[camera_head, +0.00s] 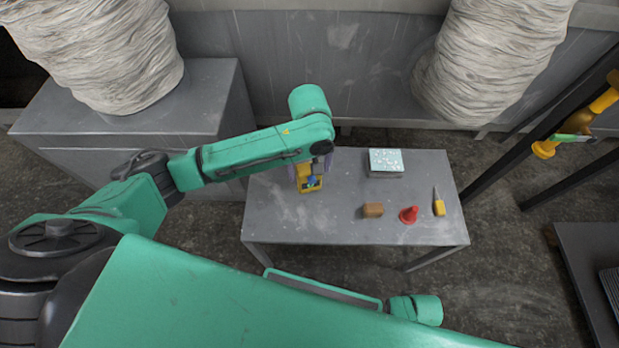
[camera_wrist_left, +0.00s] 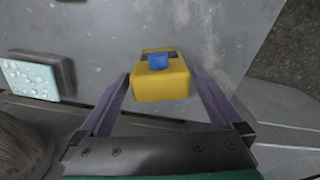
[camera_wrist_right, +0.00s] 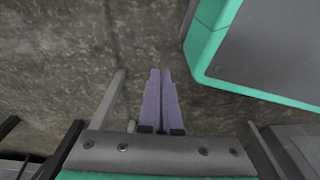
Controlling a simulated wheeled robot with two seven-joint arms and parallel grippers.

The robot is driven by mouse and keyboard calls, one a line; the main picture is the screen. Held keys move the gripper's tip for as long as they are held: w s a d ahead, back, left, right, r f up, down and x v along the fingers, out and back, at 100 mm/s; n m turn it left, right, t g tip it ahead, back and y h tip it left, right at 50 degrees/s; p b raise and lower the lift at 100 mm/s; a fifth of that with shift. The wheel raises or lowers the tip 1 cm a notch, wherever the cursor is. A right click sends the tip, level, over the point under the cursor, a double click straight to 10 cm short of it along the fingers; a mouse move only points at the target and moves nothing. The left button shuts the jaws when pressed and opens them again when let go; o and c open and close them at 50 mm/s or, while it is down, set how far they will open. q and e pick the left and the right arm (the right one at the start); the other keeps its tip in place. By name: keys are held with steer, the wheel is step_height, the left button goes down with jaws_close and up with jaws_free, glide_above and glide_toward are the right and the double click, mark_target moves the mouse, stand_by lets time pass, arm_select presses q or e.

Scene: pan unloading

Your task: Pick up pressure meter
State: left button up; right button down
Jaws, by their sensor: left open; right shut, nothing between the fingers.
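The pressure meter appears to be the yellow device with a blue part (camera_head: 309,185) on the left part of the grey table (camera_head: 335,222). It also shows in the left wrist view (camera_wrist_left: 161,84). My left gripper (camera_head: 311,173) is open over it, with one purple finger on each side of the device. In the left wrist view a gap shows between the device and each finger (camera_wrist_left: 161,76). The gripper hides part of the device in the head view. My right gripper (camera_wrist_right: 161,72) is shut and empty, over bare floor in the right wrist view.
A box with a pale speckled top (camera_head: 386,163) stands at the back of the table. A brown block (camera_head: 373,210), a red cone-like piece (camera_head: 409,215) and a yellow-handled tool (camera_head: 438,206) lie at the front right. The table's middle is clear. A grey cabinet (camera_head: 120,130) stands left.

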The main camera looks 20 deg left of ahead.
arm_select(q)
step_height(320, 180, down, 5)
steer(key=shift+r+b, duration=0.15)
steer(key=shift+b, duration=0.75)
steer(key=shift+f, duration=0.25)
steer(key=shift+r, duration=0.1)
steer(key=c, duration=1.2)
arm_select(e)
steer(key=w+r, duration=0.2)
steer(key=w, duration=0.1)
steer(key=shift+w+a+r, duration=0.1)
steer(key=shift+a+r, duration=0.3)
